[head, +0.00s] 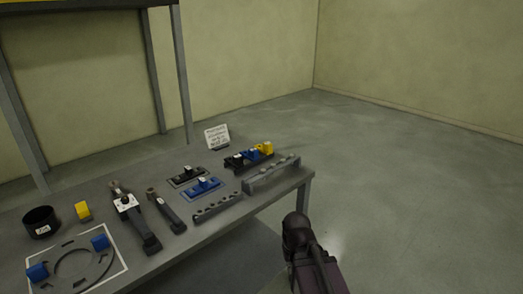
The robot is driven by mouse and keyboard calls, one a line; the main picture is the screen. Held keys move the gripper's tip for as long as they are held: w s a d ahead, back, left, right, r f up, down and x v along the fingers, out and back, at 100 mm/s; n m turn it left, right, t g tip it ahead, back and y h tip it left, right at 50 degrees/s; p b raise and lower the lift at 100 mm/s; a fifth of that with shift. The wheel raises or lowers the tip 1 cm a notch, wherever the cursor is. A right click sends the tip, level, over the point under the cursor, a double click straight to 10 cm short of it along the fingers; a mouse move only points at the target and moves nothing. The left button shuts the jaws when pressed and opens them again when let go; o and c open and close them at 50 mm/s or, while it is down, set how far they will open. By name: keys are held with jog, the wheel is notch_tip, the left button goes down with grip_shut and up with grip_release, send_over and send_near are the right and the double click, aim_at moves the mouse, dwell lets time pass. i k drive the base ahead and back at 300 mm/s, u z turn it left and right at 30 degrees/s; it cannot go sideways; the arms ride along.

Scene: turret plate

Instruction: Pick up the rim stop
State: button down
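Which piece is the rim stop I cannot tell for sure. A small yellow block (83,211) stands on the grey table, between a black round cup with a white label (41,222) and the tools. Two blue blocks, one at the right (100,242) and one at the left (37,272), sit at the edge of a dark ring (64,262) inside a white outline. Part of my arm shows at the lower right, off the table's edge. My gripper is not in view.
On the grey table (170,260) lie two dark tools (135,215) (166,211), a black tray (187,177), a blue tray (200,188) and two grey rails (218,207) (272,174). A rack with coloured pieces (248,158) and a sign (217,136) stand behind. The floor at right is clear.

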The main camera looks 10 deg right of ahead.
aim_at(266, 148)
jog(key=i, duration=0.9)
